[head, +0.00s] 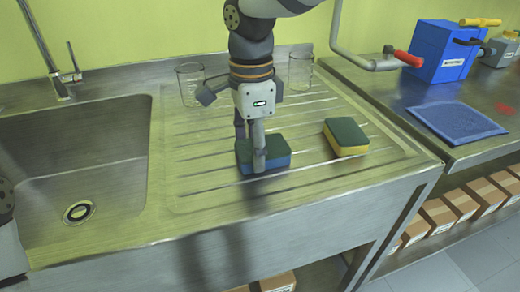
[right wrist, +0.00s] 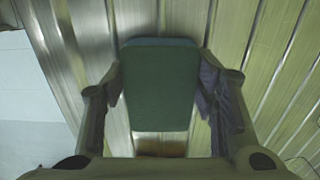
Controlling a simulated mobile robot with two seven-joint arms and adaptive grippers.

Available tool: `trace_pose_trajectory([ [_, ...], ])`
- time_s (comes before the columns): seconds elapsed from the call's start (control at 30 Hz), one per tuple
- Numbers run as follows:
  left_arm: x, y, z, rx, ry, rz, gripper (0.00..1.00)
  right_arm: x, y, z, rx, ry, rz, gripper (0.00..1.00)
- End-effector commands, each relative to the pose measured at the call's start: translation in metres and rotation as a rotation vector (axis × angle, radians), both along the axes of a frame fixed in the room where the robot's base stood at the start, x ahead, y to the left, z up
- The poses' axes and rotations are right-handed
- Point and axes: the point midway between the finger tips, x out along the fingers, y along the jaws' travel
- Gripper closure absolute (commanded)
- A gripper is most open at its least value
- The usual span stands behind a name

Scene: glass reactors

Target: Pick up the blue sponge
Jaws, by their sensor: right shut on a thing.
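The blue sponge (head: 276,158) has a dark green top and lies on the ribbed steel drainboard in the head view. My right gripper (head: 257,155) comes down over it from above. In the right wrist view the sponge's green face (right wrist: 160,85) sits between the two fingers of my right gripper (right wrist: 160,92), which is shut on it. I cannot tell whether the sponge is lifted at all. A second sponge (head: 345,138), yellow with a green top, lies on the drainboard to the right, apart from the gripper. Part of my left arm shows at the left edge; its gripper is out of view.
Two glass beakers stand at the back of the drainboard, one left (head: 190,84) and one right (head: 301,71) of my arm. The sink basin (head: 110,150) is to the left. A blue box (head: 442,52) and a blue cloth (head: 456,121) are on the right bench. The drainboard's front is clear.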

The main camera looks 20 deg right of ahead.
Motion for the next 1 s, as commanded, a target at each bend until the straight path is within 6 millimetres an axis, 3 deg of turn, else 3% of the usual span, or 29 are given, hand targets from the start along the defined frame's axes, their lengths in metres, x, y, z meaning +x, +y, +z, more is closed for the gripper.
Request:
trace_pose_trajectory([
  [0.17,0.0,0.0,0.0,0.0,-0.001,0.0,0.27,0.001,0.0,0.008,-0.001,-0.001,-0.001,0.56],
  [0.3,0.003,0.0,0.002,0.0,-0.01,0.0,0.27,0.0,0.001,0.036,-0.001,-0.005,0.0,0.56],
  [0.43,0.018,0.0,0.017,0.0,-0.069,0.001,0.27,-0.032,0.008,0.078,-0.003,-0.019,0.001,0.56],
  [0.53,0.019,0.0,0.017,0.0,-0.071,0.001,0.27,-0.058,0.015,0.101,-0.003,-0.012,0.001,0.56],
  [0.7,0.016,0.0,0.015,0.0,-0.061,0.0,0.27,-0.105,0.028,0.114,0.008,0.013,0.004,0.56],
  [1.0,0.016,0.0,0.015,-0.001,-0.061,0.0,0.27,-0.135,0.035,0.129,0.001,0.003,0.0,0.56],
])
